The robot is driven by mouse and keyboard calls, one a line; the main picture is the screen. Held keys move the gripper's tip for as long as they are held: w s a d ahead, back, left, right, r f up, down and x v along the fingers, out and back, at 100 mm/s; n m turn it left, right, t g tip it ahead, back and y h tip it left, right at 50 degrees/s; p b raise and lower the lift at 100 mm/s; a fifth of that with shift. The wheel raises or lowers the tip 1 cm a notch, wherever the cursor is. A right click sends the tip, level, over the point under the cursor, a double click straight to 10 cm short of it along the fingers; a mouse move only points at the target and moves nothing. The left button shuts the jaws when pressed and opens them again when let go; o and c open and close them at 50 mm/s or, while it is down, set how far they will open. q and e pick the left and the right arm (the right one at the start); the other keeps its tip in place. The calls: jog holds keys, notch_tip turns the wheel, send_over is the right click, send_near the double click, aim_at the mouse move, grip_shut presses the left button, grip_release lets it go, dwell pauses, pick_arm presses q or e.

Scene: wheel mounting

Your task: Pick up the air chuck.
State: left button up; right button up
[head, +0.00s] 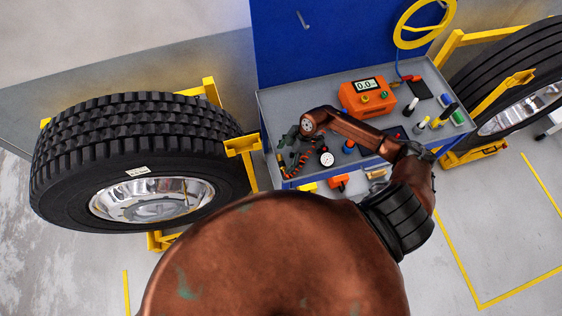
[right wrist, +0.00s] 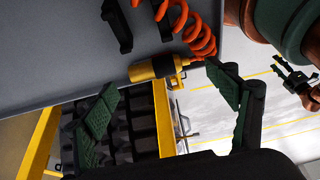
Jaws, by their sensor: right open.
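The air chuck, which I take to be the yellow-and-black cylindrical tool (right wrist: 155,69), lies at the edge of the grey bench top in the right wrist view. An orange coiled hose (right wrist: 199,36) runs up beside it. The hose also shows in the head view (head: 301,164), near the bench's left end. My right gripper (right wrist: 172,112) is open and empty, its two dark green fingers spread on either side below the tool, apart from it. In the head view my right gripper (head: 289,139) is small and partly merged with the dark tools. A gripper-like shape, probably my left gripper (right wrist: 291,78), shows at the right edge.
The grey bench top (head: 275,103) holds a round gauge (head: 326,158), an orange box with a display (head: 367,96) and several small bottles. A tire (head: 140,125) on a yellow stand is close to the bench's left end. Another tire (head: 510,70) stands at right.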

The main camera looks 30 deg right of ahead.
jog(key=shift+x, duration=1.05)
jog(key=c, duration=1.4)
pick_arm(q)
jog(key=shift+w+r, duration=0.15)
jog(key=shift+w, duration=1)
pick_arm(e)
jog(key=shift+r, duration=0.1)
